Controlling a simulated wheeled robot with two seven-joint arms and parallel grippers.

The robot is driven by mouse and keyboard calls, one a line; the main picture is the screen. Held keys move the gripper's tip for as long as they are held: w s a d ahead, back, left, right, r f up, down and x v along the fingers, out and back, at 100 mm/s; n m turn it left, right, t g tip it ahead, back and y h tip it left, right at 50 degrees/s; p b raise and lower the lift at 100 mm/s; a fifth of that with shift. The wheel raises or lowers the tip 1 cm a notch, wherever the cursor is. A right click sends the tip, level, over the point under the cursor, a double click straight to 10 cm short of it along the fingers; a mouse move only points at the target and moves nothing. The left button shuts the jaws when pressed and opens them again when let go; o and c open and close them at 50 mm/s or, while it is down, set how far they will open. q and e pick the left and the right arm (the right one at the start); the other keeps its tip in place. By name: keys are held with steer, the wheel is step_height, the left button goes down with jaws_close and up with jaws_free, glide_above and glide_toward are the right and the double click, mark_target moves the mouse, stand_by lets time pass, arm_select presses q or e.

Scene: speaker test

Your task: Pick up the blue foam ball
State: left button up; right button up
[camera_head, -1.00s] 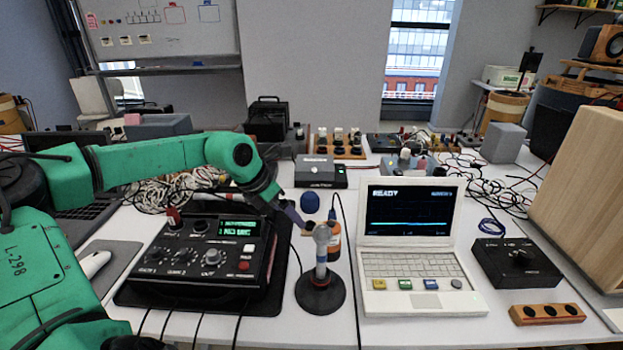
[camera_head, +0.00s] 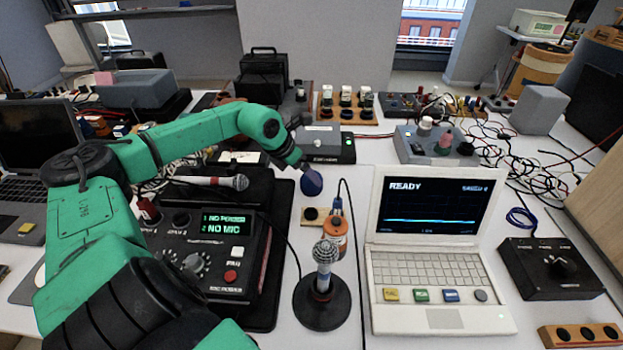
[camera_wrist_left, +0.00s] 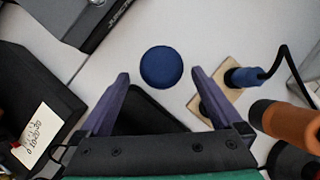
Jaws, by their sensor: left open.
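The blue foam ball (camera_head: 312,184) sits on the white table behind the microphone stand in the head view. It shows in full in the left wrist view (camera_wrist_left: 161,67), round and dark blue. My left gripper (camera_head: 304,168) is at the ball in the head view and partly overlaps it. In the wrist view my left gripper (camera_wrist_left: 159,76) is open, its two purple fingers apart, with the ball centred just past the fingertips. Nothing is held. Whether a finger touches the ball cannot be told. My right gripper is not in view.
A wooden block with a blue plug (camera_wrist_left: 240,77) lies close to the right finger. An orange bottle (camera_head: 335,236) and a microphone on a round base (camera_head: 322,302) stand in front of the ball. A black mixer (camera_head: 205,255) is left, a white laptop (camera_head: 435,250) right.

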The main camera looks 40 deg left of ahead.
arm_select(q)
steer(key=shift+w+d+f, duration=0.2)
steer(key=shift+w+f, duration=0.05)
steer(key=shift+f, duration=0.2)
steer(key=p+x, duration=0.1)
steer(key=x, duration=0.3)
steer(key=shift+a+f, duration=0.1)
steer(key=shift+f, duration=0.25)
steer(key=shift+r, duration=0.1)
steer(key=shift+c, duration=0.9)
steer(key=c, duration=1.1)
